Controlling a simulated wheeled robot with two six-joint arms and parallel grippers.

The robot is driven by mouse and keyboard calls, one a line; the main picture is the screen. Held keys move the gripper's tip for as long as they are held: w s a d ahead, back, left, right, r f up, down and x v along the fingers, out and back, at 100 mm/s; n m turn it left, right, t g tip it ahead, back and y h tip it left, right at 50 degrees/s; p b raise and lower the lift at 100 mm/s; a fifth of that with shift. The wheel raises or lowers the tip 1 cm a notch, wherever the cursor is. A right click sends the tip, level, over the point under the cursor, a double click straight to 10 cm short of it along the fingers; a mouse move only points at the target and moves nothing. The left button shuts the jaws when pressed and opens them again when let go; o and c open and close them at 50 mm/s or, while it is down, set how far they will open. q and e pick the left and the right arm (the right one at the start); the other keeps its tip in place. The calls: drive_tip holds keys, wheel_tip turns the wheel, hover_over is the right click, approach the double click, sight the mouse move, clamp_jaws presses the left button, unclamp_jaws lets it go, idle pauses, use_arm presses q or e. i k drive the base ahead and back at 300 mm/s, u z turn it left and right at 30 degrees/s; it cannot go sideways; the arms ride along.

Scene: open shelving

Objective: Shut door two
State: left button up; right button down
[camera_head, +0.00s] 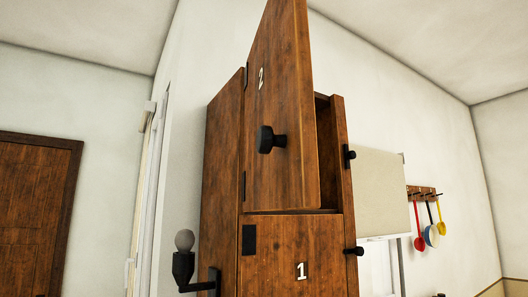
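Door two (283,110) is a brown wooden door marked "2" with a black round knob (268,140). It stands ajar on the upper part of the wooden cabinet (222,160), hinged at its left side and swung out toward me. A dark gap shows between its right edge and the cabinet's right side (342,170). Door one (290,262), marked "1", is below it and looks shut. Neither of my grippers is in view.
A wall lamp (184,262) juts out at the cabinet's lower left. A brown room door (35,215) is at the far left. Utensils (431,236) hang from a rack (424,194) on the right wall, beside a pale blind (382,195).

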sight(282, 170)
drive_tip(key=z, duration=1.3)
drive_tip(key=k, duration=1.35)
drive_tip(key=u, duration=1.45)
drive_tip(key=i, duration=0.5)
drive_tip(key=u, duration=0.1)
